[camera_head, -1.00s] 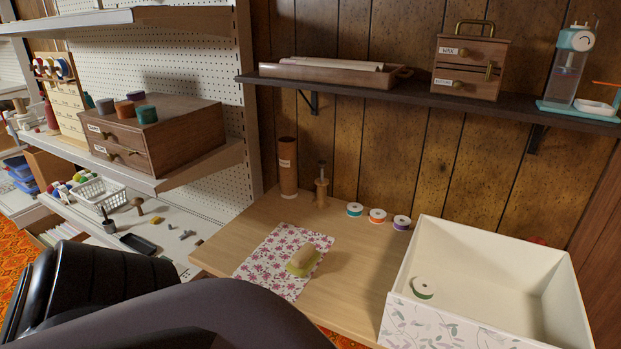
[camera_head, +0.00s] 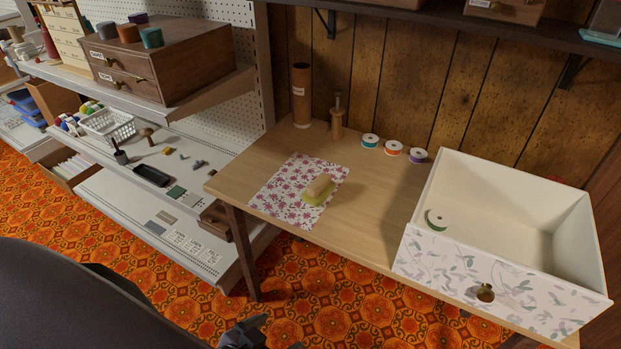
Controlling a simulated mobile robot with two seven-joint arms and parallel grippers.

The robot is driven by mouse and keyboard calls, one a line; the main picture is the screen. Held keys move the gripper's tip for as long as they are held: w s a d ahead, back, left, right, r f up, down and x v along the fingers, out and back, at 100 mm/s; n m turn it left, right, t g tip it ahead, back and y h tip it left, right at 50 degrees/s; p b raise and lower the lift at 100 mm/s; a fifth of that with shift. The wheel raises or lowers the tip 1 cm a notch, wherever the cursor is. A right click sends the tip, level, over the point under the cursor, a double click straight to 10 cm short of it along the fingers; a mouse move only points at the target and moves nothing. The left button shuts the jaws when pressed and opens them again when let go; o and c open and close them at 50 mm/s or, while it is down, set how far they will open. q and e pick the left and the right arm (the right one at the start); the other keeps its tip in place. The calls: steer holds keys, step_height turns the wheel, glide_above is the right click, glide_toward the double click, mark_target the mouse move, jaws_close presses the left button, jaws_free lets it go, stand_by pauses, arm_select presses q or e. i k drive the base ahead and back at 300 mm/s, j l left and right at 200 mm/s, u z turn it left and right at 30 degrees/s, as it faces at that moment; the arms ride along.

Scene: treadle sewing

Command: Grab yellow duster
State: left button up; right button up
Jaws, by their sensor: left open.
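My left gripper (camera_head: 262,333) shows at the bottom edge of the view, partly cut off. It is open and empty, low in front of the table and well short of the duster. My right gripper does not show.
Spools (camera_head: 393,148), a brown tube (camera_head: 301,95) and a wooden stand (camera_head: 337,118) line the back. Shelving (camera_head: 180,205) stands at left.

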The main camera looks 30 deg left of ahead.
mark_target(322, 188)
steer(key=u, duration=0.75)
